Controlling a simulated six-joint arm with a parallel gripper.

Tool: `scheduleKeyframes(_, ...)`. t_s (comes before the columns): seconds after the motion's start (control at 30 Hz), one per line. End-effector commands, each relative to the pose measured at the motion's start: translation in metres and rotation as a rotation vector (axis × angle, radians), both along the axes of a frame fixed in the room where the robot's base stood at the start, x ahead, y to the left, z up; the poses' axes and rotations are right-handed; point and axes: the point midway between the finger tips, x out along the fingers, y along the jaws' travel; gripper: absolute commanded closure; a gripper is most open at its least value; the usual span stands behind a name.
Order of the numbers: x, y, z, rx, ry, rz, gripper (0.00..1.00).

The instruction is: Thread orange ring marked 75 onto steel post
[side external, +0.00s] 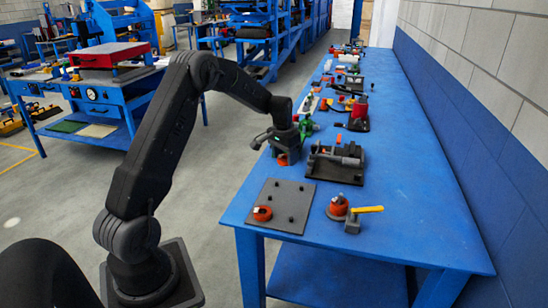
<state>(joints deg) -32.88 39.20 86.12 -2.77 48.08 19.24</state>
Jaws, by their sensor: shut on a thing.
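My gripper (281,152) hangs over the left edge area of the blue bench, beyond the dark square plate. It is shut on an orange piece (282,159), which shows at its fingertips and looks like a ring; the gripper hides part of it, and no number can be read. The dark plate (270,200) lies near the bench's front left and carries short dark posts (291,219). Another orange ring (263,213) sits at the plate's near left corner. I cannot tell which post is steel.
Right of the plate are an orange round part (338,207) and a yellow-handled tool (362,213). A dark fixture (336,160) stands behind them. Several tools and parts line the bench farther back. The right side of the blue bench (415,190) is clear.

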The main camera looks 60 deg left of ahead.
Motion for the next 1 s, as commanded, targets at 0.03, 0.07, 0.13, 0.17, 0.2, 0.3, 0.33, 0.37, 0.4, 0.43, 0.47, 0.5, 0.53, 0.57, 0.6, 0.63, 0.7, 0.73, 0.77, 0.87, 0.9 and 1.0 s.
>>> scheduleKeyframes(0.03, 0.016, -0.020, 0.002, 0.000, -0.001, -0.051, 0.65)
scheduleKeyframes(0.07, 0.023, -0.032, 0.003, 0.001, -0.001, -0.080, 0.65)
scheduleKeyframes(0.13, 0.041, -0.059, 0.006, 0.001, -0.002, -0.144, 0.65)
scheduleKeyframes(0.17, 0.047, -0.070, 0.008, 0.001, -0.001, -0.170, 0.65)
scheduleKeyframes(0.2, 0.055, -0.085, 0.009, 0.001, -0.001, -0.204, 0.65)
scheduleKeyframes(0.3, 0.072, -0.120, 0.013, 0.002, -0.001, -0.280, 0.65)
scheduleKeyframes(0.33, 0.075, -0.129, 0.014, 0.002, -0.002, -0.299, 0.65)
scheduleKeyframes(0.37, 0.078, -0.137, 0.015, 0.001, -0.001, -0.316, 0.65)
scheduleKeyframes(0.4, 0.082, -0.147, 0.016, 0.002, 0.000, -0.337, 0.65)
scheduleKeyframes(0.43, 0.084, -0.154, 0.017, 0.001, 0.000, -0.350, 0.65)
scheduleKeyframes(0.47, 0.086, -0.160, 0.017, 0.002, 0.000, -0.362, 0.65)
scheduleKeyframes(0.5, 0.088, -0.166, 0.018, 0.003, -0.001, -0.374, 0.65)
scheduleKeyframes(0.53, 0.089, -0.169, 0.019, 0.003, -0.001, -0.382, 0.65)
scheduleKeyframes(0.57, 0.090, -0.172, 0.019, 0.002, -0.001, -0.388, 0.65)
scheduleKeyframes(0.6, 0.091, -0.175, 0.019, 0.002, 0.000, -0.394, 0.65)
scheduleKeyframes(0.63, 0.091, -0.177, 0.018, 0.002, 0.000, -0.397, 0.65)
scheduleKeyframes(0.7, 0.092, -0.178, 0.016, 0.001, 0.000, -0.399, 0.65)
scheduleKeyframes(0.73, 0.092, -0.178, 0.015, 0.001, 0.000, -0.399, 0.65)
scheduleKeyframes(0.77, 0.092, -0.178, 0.013, 0.001, 0.001, -0.399, 0.65)
scheduleKeyframes(0.87, 0.091, -0.178, 0.005, 0.001, 0.002, -0.398, 0.65)
scheduleKeyframes(0.9, 0.091, -0.178, 0.002, 0.001, 0.001, -0.398, 0.65)
scheduleKeyframes(1.0, 0.091, -0.178, -0.007, 0.001, 0.002, -0.398, 0.65)
